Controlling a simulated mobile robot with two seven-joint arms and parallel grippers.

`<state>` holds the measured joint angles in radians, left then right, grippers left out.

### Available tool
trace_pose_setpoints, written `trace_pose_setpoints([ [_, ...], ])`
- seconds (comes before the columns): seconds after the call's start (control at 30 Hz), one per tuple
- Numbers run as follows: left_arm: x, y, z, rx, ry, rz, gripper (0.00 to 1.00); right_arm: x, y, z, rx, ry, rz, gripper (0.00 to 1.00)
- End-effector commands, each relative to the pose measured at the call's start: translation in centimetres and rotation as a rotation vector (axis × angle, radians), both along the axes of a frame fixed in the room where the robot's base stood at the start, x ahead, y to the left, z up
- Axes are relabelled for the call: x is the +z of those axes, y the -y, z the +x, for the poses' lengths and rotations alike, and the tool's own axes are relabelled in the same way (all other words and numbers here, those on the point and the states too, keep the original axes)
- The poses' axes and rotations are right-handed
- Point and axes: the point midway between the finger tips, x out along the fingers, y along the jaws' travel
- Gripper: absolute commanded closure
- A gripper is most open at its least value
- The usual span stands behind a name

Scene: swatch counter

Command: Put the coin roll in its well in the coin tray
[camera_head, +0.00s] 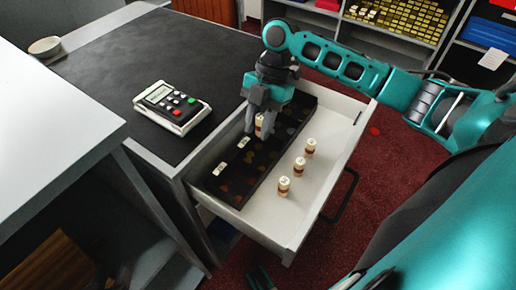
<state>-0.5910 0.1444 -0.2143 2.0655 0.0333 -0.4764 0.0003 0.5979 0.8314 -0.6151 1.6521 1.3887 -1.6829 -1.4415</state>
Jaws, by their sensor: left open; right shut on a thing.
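My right gripper (259,132) reaches in from the right over the drawer and is shut on a cream and brown coin roll (259,121). The roll is upright between the fingers, over the dark coin tray (225,196); its lower end is hard to see, so I cannot tell whether it touches the tray. The tray lies along the drawer's left side and has several wells, some with coins and pale labelled pieces. My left gripper (262,279) shows only as dark fingertips at the bottom edge, open and away from the drawer.
Several coin rolls (299,167) stand on the floor of the open white drawer (330,184), right of the tray. A card terminal (172,107) sits on the black counter mat (100,65). A small bowl (44,46) is at far left. Shelves stand behind.

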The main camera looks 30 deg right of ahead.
Motion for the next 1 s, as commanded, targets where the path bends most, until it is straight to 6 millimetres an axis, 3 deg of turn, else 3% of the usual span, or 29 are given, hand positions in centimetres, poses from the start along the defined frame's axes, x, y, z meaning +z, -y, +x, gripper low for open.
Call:
trace_pose_setpoints([
  [0.03, -0.6, 0.0, 0.0, 0.001, 0.0, -0.001, 0.57, -1.5, 0.0, -0.1, 0.0, -0.002, 0.0, 1.0],
  [0.1, -0.8, 0.0, 0.0, 0.0, 0.001, -0.002, 0.57, -2.7, 0.0, 0.0, -0.001, -0.001, 0.001, 1.0],
  [0.37, -1.1, 0.1, 0.0, -0.001, 0.002, -0.001, 0.57, -4.5, 0.0, 0.0, 0.0, 0.001, -0.001, 1.0],
  [0.67, -2.6, -0.1, -0.1, -0.006, 0.002, 0.005, 0.57, -9.3, 0.0, 0.0, -0.001, 0.0, 0.0, 1.0],
  [1.0, -2.7, -0.2, -0.1, -0.008, 0.0, 0.008, 0.57, -9.7, 0.0, 0.0, 0.001, 0.002, 0.0, 1.0],
])
